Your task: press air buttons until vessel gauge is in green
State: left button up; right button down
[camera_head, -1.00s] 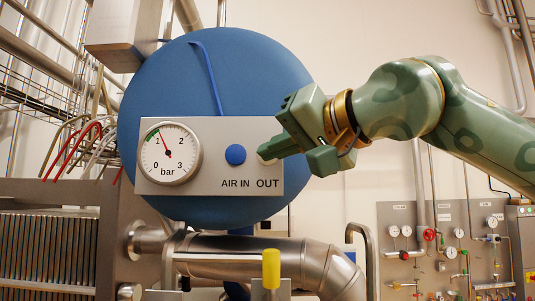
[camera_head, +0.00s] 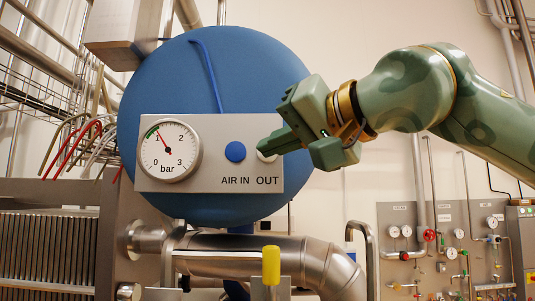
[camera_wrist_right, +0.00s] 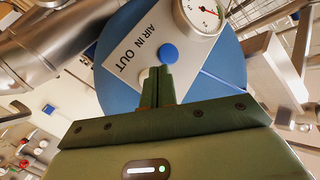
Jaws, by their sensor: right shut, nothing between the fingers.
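The round white gauge (camera_head: 169,150) on the grey panel (camera_head: 210,180) reads in bar. Its red needle points close to 1, near the upper end of the green arc. The blue AIR IN button (camera_head: 235,152) is uncovered; it also shows in the wrist view (camera_wrist_right: 168,53), just beyond my fingertips. The pale OUT button (camera_head: 267,157) is partly hidden by my right gripper (camera_head: 263,147). The right gripper is shut and empty, its tips in front of the OUT button's upper part. I cannot tell whether they touch it. My left gripper is out of view.
The panel sits on a large blue round vessel (camera_head: 215,75). Below are a steel pipe (camera_head: 270,258) and a yellow-topped post (camera_head: 271,265). Hoses hang at the left, and a board of small gauges (camera_head: 450,250) stands at the back right.

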jog(key=shift+s, duration=0.15)
jog(key=s+b, duration=0.1)
jog(key=s, duration=0.3)
jog(key=shift+s+b, duration=0.35)
jog(key=shift+b, duration=0.05)
dwell(0.5)
